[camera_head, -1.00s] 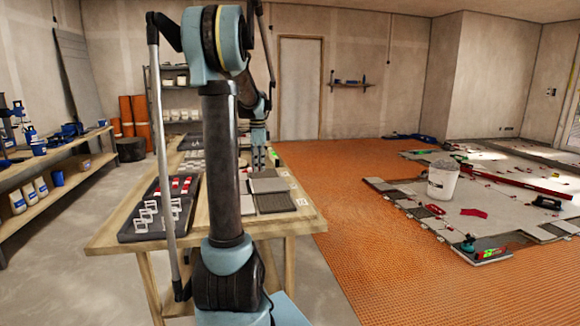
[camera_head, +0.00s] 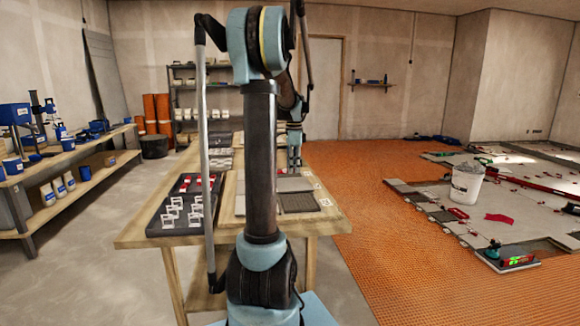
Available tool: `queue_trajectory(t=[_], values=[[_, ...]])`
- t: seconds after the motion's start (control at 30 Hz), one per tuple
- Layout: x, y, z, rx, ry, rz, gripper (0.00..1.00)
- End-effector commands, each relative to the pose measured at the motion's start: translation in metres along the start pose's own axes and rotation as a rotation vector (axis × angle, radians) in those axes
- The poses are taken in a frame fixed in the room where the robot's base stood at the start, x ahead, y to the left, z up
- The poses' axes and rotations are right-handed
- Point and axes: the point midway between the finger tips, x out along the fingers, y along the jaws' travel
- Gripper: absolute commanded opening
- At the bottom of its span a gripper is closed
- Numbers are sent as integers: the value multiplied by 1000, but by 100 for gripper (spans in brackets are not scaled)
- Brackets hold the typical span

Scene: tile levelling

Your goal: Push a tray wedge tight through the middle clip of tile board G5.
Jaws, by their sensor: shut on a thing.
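My gripper (camera_head: 294,158) hangs low over the far part of the wooden table (camera_head: 225,238), partly behind my own arm. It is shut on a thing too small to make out. A dark tray (camera_head: 160,226) at the table's left holds white clips (camera_head: 172,214) in front and red wedges (camera_head: 186,183) behind them. Grey tile boards (camera_head: 298,202) lie on the right of the table, with small white labels (camera_head: 326,202) beside them that I cannot read. My arm hides part of the boards. I cannot tell which is G5 or make out its middle clip.
A workbench (camera_head: 70,165) with blue tools and tubs stands at left. Orange matting (camera_head: 375,210) covers the floor right of the table. A white bucket (camera_head: 466,186) stands on the partly tiled floor. Bare concrete lies left of the table.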

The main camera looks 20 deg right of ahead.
Motion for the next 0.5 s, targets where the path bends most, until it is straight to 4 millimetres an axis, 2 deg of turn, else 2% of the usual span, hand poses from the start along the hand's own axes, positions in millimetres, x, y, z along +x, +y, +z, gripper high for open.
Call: queue_trajectory(t=[0.5], values=[[39, 0, 0, -1, 0, 0, 7]])
